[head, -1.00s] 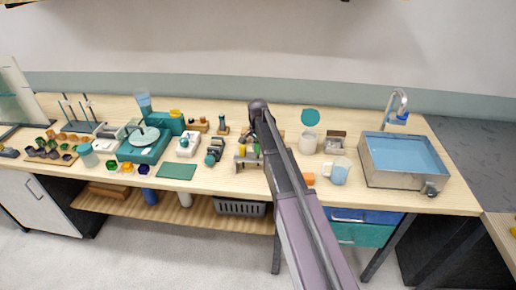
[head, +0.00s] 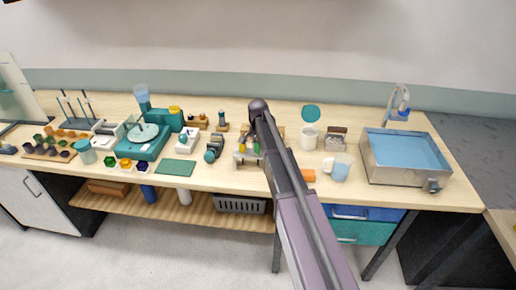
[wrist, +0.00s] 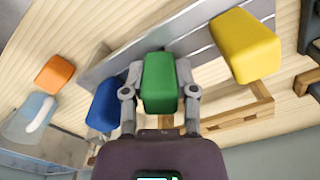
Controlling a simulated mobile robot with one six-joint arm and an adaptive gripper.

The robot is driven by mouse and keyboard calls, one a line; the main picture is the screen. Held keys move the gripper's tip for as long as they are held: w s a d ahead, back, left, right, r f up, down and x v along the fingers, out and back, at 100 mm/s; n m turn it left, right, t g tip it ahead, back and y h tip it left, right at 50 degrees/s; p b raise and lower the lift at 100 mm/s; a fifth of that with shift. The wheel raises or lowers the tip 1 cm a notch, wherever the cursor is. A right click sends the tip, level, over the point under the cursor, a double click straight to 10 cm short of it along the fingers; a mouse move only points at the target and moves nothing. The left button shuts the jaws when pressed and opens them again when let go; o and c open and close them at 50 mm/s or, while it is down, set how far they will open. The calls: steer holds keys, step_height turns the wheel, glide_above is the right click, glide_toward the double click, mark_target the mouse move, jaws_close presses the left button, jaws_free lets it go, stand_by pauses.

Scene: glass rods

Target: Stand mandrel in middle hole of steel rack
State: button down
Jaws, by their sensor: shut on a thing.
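In the wrist view my gripper (wrist: 160,92) is shut on a green block-shaped handle (wrist: 160,75), which looks like the top of the mandrel. Its shaft is hidden below the handle. The grey steel rack (wrist: 196,42) runs slantwise behind it. The green handle sits over the rack's middle stretch, between a blue handle (wrist: 103,106) on the left and a yellow handle (wrist: 246,45) on the right. I cannot tell whether its shaft is in the hole. In the head view the rack (head: 240,162) stands on the bench, partly hidden by my arm; my gripper is hidden there.
A wooden frame (wrist: 236,115) lies beside the rack. An orange block (head: 308,175), a clear jug (head: 340,168) and a white jar (head: 309,138) stand right of my arm. A metal basin (head: 370,170) is at the far right. A green mat (head: 177,167) lies left of the rack.

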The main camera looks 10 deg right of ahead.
steer(key=shift+c, duration=1.6)
jaws_free()
steer(key=shift+r, duration=0.2)
